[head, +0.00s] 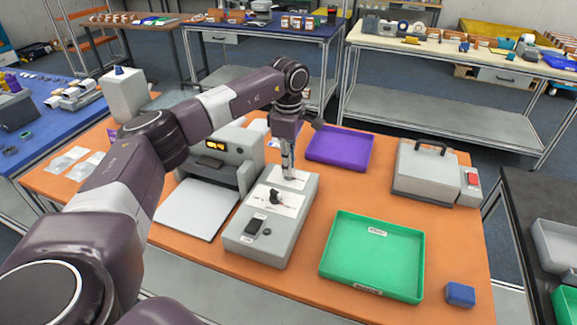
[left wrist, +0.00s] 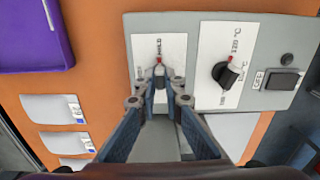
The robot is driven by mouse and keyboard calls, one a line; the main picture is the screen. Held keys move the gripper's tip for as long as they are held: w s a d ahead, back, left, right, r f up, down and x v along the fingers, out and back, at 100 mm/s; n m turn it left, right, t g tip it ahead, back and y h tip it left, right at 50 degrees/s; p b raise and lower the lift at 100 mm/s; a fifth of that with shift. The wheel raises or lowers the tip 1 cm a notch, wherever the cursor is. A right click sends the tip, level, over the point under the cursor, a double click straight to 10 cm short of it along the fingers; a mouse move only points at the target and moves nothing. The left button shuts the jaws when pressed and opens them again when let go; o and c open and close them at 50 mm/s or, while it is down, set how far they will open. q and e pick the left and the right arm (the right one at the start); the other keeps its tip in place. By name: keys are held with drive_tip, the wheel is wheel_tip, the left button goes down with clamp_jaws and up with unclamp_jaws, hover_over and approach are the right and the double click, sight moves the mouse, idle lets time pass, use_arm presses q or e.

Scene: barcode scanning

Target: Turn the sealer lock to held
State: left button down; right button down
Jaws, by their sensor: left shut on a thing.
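The grey sealer control box (head: 308,212) stands on the orange table and fills the upper right of the left wrist view (left wrist: 200,24). The sealer lock (left wrist: 159,63) is a small piece with a red mark on a white label plate (left wrist: 172,46). My left gripper (head: 288,174) reaches down onto the box's far end. In the left wrist view its fingertips (left wrist: 159,82) are closed on the lock and hide most of it. The lock's exact angle and the small label text are hard to read. My right gripper is not in view.
A black dial (left wrist: 227,73) and a dark rocker switch (left wrist: 283,81) sit on the same box. Around it are a grey machine (head: 232,150), a purple tray (head: 338,148), a green tray (head: 372,257), a boxy grey device (head: 424,172) and a blue block (head: 460,294).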

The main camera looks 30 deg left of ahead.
use_arm(q)
drive_tip(key=shift+r, duration=0.1)
idle(0.5)
drive_tip(key=c, duration=2)
unclamp_jaws()
drive_tip(key=shift+c, duration=0.2)
wheel_tip(320, 180, up, 12)
